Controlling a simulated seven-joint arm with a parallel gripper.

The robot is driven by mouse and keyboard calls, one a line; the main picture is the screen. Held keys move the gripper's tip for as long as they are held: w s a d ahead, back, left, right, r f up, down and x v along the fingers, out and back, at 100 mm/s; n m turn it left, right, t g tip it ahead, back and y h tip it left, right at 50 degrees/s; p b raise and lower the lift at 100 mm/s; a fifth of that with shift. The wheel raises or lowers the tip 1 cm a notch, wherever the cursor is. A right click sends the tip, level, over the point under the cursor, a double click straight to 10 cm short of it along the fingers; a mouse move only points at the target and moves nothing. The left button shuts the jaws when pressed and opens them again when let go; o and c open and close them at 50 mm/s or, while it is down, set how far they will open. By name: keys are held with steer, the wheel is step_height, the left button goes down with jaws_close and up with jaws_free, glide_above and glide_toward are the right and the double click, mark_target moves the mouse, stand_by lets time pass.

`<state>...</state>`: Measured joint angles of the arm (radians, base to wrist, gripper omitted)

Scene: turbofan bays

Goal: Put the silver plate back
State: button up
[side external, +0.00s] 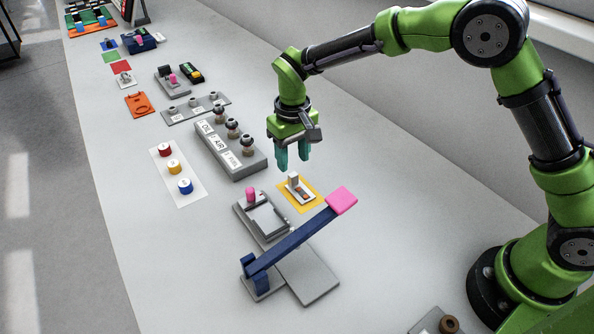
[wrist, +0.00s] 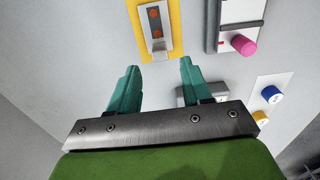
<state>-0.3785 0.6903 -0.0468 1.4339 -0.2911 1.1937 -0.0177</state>
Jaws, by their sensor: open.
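In the wrist view the silver plate (wrist: 163,33) is at the top centre, on the yellow mat (wrist: 147,38). My gripper (side external: 294,166) is open and empty, with teal fingers pointing down, above and close to the plate's raised block. In the wrist view my gripper (wrist: 160,67) has its fingers apart, with the plate's near end beyond the gap between them. I cannot tell the exact height.
A grey fixture with a pink knob (side external: 251,194) stands beside the mat. A dark blue lever (side external: 295,243) with a pink end (side external: 342,200) slopes up close to the mat's front. A grey block with several knobs (side external: 231,151) is behind left. The table right of the mat is clear.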

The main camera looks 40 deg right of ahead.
mark_target(294, 174)
steer(key=s+d+r+m+t+y, duration=0.1)
steer(key=s+d+r, duration=0.3)
steer(key=r, duration=0.5)
steer(key=s+d+r+m+t+y, duration=0.1)
steer(key=s+d+r+t, duration=0.1)
steer(key=s+d+r, duration=0.45)
steer(key=s+d+r+m+t, duration=0.2)
steer(key=s+d+t, duration=0.1)
steer(key=s, duration=0.9)
steer(key=shift+s+t, duration=0.35)
steer(key=shift+t, duration=0.25)
steer(key=shift+d+r, duration=0.1)
